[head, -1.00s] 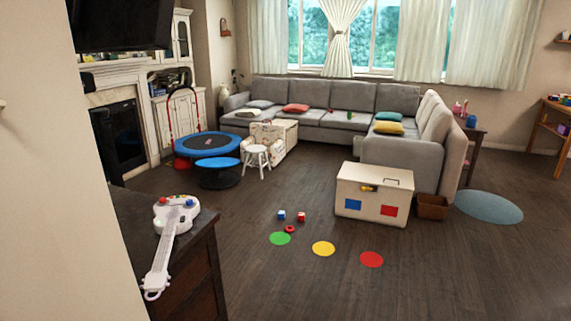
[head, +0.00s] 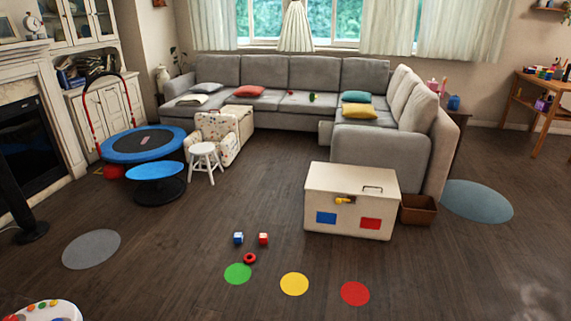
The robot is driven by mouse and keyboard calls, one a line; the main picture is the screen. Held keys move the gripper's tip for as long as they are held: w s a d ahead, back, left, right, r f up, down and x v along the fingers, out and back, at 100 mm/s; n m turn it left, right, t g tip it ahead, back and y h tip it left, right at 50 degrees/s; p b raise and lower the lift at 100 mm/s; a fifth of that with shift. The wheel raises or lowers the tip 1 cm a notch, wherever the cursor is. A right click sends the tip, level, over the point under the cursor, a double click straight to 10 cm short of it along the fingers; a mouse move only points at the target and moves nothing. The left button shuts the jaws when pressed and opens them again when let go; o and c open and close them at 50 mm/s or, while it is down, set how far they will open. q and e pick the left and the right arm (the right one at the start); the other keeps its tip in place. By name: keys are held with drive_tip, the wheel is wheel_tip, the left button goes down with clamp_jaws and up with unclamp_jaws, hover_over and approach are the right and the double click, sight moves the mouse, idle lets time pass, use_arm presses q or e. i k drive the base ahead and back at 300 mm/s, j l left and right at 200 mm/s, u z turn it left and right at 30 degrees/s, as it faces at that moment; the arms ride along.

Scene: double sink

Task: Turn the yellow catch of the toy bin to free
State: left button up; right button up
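The toy bin (head: 325,188) is a cream box on the wooden floor, right of centre in the head view. Its lid looks closed and has a dark handle on top. The yellow catch (head: 344,200) is on the upper front face, lying about sideways over a dark plate. A blue patch (head: 326,218) and a red patch (head: 370,223) are on the front below it. Neither of my grippers is in view.
Green (head: 238,274), yellow (head: 294,284) and red (head: 355,293) floor discs lie before the bin, with two small blocks (head: 263,239) and a red ring (head: 250,258). A brown basket (head: 418,210) stands at its right. A grey sofa (head: 380,158) is behind. Open floor lies in front.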

sight(338, 201)
drive_tip(key=i+j+u, duration=0.15)
drive_tip(key=i+j, duration=0.7)
